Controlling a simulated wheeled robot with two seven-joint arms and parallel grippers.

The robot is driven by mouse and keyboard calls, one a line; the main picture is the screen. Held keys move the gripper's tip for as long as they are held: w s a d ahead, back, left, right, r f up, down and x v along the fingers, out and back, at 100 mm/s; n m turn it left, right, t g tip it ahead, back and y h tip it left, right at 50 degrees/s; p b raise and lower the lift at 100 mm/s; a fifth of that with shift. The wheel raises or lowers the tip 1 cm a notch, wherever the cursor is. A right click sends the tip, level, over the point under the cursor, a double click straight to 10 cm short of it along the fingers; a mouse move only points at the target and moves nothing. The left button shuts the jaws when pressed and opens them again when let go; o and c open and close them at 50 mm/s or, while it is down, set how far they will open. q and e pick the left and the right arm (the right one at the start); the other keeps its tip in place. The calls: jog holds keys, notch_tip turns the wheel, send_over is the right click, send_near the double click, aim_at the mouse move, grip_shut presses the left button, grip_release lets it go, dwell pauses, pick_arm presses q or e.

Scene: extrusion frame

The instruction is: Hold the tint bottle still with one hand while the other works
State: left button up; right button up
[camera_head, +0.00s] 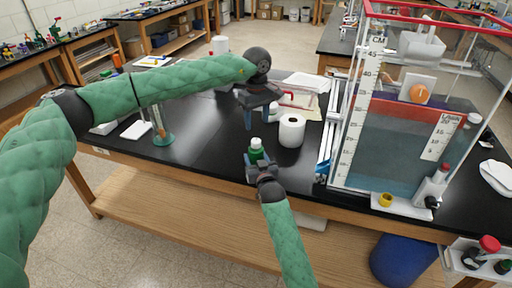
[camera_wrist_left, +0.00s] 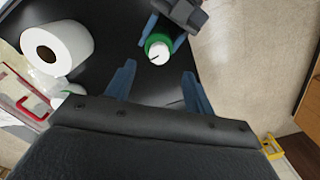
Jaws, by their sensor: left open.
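The tint bottle (camera_head: 256,151) is green with a white cap and stands upright near the front edge of the black bench. In the left wrist view the bottle (camera_wrist_left: 158,48) shows from above, cap toward the camera. My right gripper (camera_head: 258,168) comes from the front with its blue fingers on either side of the bottle's body, closed on it; it also shows in the left wrist view (camera_wrist_left: 166,32). My left gripper (camera_head: 262,118) is open and empty, fingers pointing down, above and behind the bottle. Its spread fingers frame bare bench in the left wrist view (camera_wrist_left: 158,88).
A white paper roll (camera_head: 291,131) stands right of the bottle. A tall clear water tank (camera_head: 400,150) with a scale stands farther right. A red-handled item (camera_head: 298,97) lies behind. A green-based cylinder (camera_head: 161,135) stands left.

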aim_at(256, 140)
pick_arm(q)
jog(key=shift+s+d+r+h, duration=0.15)
jog(key=shift+d+h, duration=0.15)
jog(key=shift+d, duration=0.15)
jog(key=f+m, duration=0.3)
jog(key=m, duration=0.9)
jog(key=f+m, duration=0.2)
jog(key=m, duration=0.9)
jog(key=a+f+m, duration=0.1)
jog(key=f+m, duration=0.2)
jog(key=m, duration=0.9)
jog(key=shift+w+a+f+m, duration=0.1)
jog(key=shift+w+f+m, duration=0.2)
jog(key=shift+w+f, duration=0.05)
jog(key=shift+c, duration=0.4)
